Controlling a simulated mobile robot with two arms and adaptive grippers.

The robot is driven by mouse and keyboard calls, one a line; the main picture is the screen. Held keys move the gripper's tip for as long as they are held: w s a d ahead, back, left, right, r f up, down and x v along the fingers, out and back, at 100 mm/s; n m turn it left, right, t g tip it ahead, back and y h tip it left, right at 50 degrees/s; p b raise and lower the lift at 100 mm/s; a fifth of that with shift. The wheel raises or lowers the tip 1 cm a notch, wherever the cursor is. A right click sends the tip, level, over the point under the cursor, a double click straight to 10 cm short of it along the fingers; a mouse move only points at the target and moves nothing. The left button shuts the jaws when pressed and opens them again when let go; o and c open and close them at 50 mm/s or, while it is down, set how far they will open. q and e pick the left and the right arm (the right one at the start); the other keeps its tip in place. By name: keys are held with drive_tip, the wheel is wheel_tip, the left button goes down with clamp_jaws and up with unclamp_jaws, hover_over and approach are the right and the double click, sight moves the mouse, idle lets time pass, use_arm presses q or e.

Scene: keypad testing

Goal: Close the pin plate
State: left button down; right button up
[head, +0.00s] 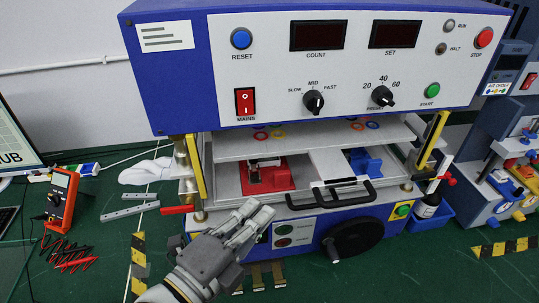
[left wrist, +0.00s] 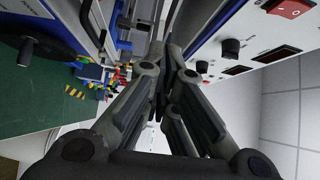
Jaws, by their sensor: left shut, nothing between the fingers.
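The keypad testing machine (head: 225,70) stands on the green bench. Under its control panel is a pale horizontal plate (head: 235,150) with coloured rings on top. I cannot tell for sure which part is the pin plate. Below it is a tray with a black handle (head: 331,205), bearing a red fixture (head: 280,182) and a blue fixture (head: 366,162). My left gripper (head: 258,211) is shut and empty in front of the tray's left front, left of the handle. In the left wrist view its fingers (left wrist: 165,75) are together. My right gripper is out of view.
A black crank wheel (head: 352,240) sticks out from the machine's lower front. An orange multimeter (head: 62,198) stands at left. A second blue machine (head: 505,165) stands farther right.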

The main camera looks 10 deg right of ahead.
use_arm(q)
drive_tip(key=x, duration=0.2)
drive_tip(key=p, duration=0.3)
approach(297, 153)
drive_tip(key=w+d, duration=0.2)
drive_tip(key=d, duration=0.1)
drive_tip(key=shift+w+p, duration=0.35)
drive_tip(key=shift+w, duration=0.3)
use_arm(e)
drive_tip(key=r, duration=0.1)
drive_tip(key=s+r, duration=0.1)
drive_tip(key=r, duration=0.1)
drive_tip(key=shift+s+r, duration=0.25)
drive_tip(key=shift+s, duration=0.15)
